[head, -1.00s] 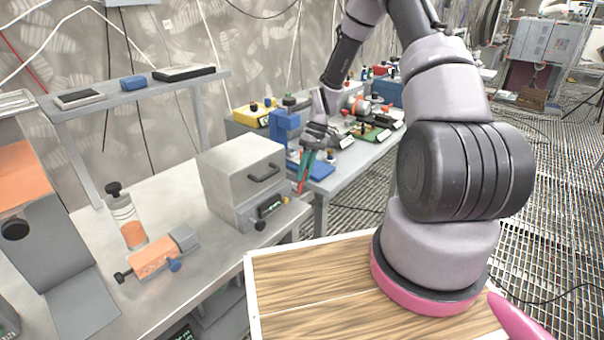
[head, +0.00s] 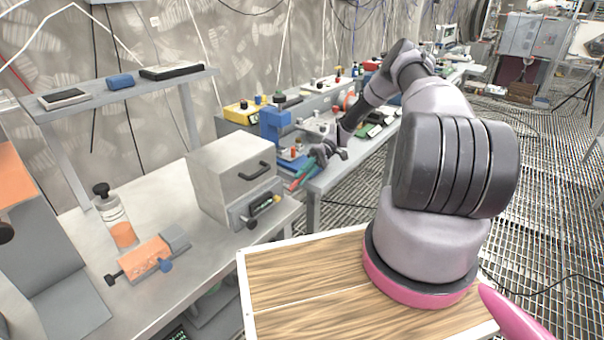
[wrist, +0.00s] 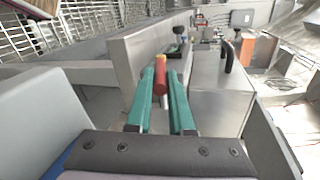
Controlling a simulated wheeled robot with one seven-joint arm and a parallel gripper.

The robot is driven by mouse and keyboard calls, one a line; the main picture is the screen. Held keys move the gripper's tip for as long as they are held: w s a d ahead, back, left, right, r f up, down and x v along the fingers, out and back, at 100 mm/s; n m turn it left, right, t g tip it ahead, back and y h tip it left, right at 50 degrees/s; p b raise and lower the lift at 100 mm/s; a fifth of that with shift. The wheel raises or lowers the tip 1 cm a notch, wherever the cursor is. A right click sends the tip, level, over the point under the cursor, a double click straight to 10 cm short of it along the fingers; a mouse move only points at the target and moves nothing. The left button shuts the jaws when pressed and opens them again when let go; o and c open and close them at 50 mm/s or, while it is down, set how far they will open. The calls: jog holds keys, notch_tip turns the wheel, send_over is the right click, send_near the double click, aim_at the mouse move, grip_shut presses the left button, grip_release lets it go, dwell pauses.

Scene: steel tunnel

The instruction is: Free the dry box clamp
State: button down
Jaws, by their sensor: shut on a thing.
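A grey metal box (head: 222,183) with a black bar handle, probably the dry box, stands on the bench; its front carries a small display (head: 265,204) and a black knob (head: 249,221). In the wrist view the box (wrist: 218,98) is right of my fingers. My gripper (head: 296,182) is just right of the box, apart from it. Its teal fingers (wrist: 161,92) are closed around a red cylinder (wrist: 160,74) with a pale rod below it. I cannot tell which part is the clamp.
An orange block with knobs (head: 146,258) and a bottle with orange contents (head: 117,222) stand on the left bench. A blue stand (head: 274,128) is on the bench behind my gripper. A raised shelf (head: 125,90) is at the back left. A wood-topped surface (head: 300,290) is in front.

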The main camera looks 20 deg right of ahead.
jog(key=shift+f+g+y, duration=0.3)
jog(key=shift+f+y, duration=0.05)
jog(key=shift+y, duration=0.05)
dwell(0.4)
jog(key=c, duration=0.8)
grip_release()
jog(key=shift+w+d, duration=0.1)
jog(key=shift+d, duration=0.05)
jog(key=v, duration=0.9)
jog(key=shift+w+d+f, duration=0.2)
jog(key=shift+w+d+r, duration=0.15)
jog(key=shift+w+d, duration=0.15)
jog(key=shift+d, duration=0.15)
